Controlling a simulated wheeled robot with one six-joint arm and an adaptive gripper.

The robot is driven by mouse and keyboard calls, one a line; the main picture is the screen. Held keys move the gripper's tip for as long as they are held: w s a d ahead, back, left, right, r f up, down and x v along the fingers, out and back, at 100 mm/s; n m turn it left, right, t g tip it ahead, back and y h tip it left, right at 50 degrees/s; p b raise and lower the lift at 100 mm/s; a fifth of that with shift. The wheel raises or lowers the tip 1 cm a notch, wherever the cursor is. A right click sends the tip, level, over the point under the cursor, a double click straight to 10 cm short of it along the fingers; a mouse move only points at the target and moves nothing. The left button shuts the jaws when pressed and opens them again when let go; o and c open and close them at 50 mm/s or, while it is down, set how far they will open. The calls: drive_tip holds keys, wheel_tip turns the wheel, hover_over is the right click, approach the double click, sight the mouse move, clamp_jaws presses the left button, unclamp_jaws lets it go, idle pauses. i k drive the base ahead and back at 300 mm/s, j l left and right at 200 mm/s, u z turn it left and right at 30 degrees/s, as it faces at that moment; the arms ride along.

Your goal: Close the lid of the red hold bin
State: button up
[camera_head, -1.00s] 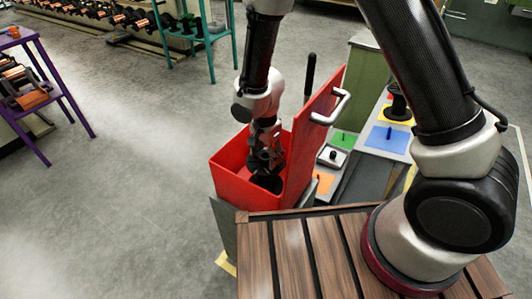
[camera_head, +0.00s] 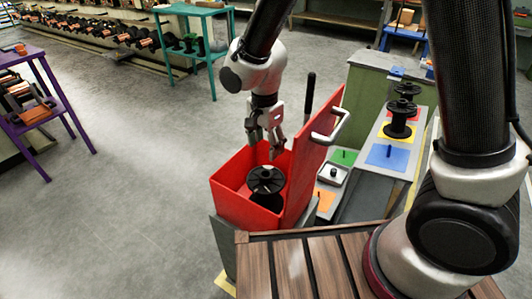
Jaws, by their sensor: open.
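The red hold bin (camera_head: 228,201) stands on a grey support just beyond the wooden slatted deck. Its red lid (camera_head: 311,152) stands raised on the right side, with a pale handle (camera_head: 335,128) on its outer face. A black spool (camera_head: 266,181) sits inside the bin. My gripper (camera_head: 265,148) hangs above the bin's opening, pointing down, open and empty, apart from the spool. The lid is to the right of my gripper.
A stepped bench on the right holds coloured pads, including a blue pad (camera_head: 388,156), and black spools (camera_head: 399,118). A dark upright post (camera_head: 309,92) stands behind the lid. A teal table (camera_head: 197,50) and purple table (camera_head: 42,110) stand farther off. Floor to the left is clear.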

sight(311, 145)
drive_tip(key=k+j, duration=0.75)
drive_tip(key=j, duration=0.15)
